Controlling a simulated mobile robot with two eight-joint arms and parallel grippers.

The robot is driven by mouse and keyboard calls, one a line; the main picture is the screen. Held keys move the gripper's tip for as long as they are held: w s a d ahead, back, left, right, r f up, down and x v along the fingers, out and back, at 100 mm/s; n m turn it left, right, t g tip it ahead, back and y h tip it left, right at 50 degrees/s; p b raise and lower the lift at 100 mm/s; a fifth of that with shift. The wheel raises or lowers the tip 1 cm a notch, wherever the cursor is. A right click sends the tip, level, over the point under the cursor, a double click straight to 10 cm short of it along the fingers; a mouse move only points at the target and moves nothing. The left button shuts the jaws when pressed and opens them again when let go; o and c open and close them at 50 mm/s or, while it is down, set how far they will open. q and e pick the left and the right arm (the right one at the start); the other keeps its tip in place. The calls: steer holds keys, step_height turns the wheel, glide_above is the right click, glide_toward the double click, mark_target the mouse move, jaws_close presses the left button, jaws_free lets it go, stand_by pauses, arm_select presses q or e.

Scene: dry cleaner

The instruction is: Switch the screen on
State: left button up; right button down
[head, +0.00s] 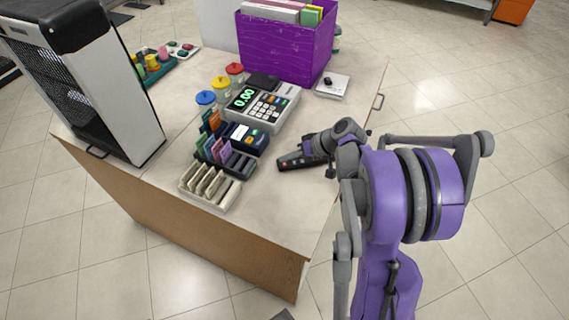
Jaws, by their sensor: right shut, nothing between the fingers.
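A black remote control (300,160) with small buttons lies on the counter, right of the card holders. My right gripper (309,147) is shut and empty, with its fingertips at the remote's upper side. I cannot tell whether they touch it. The gripper and wrist hide part of the remote's right end. No large screen can be made out in this view; only the cash register's small display (241,98) shows, lit with green "0.00". My left gripper is not in view.
The counter (277,213) is bare in front of the remote. Left of it stand the cash register (265,107), a card terminal (246,138) and card holders (209,187). A purple bin (281,46) stands behind, and a tall black-and-white cabinet (128,108) at left.

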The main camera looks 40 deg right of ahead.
steer(key=shift+f+b, duration=0.3)
steer(key=shift+f, duration=0.1)
steer(key=shift+f, duration=0.35)
stand_by(0.4)
steer(key=shift+r, duration=0.15)
steer(key=shift+r+p, duration=0.3)
steer(key=shift+r, duration=0.3)
steer(key=shift+r+p, duration=1.75)
steer(key=shift+r, duration=0.85)
steer(key=shift+a, duration=0.1)
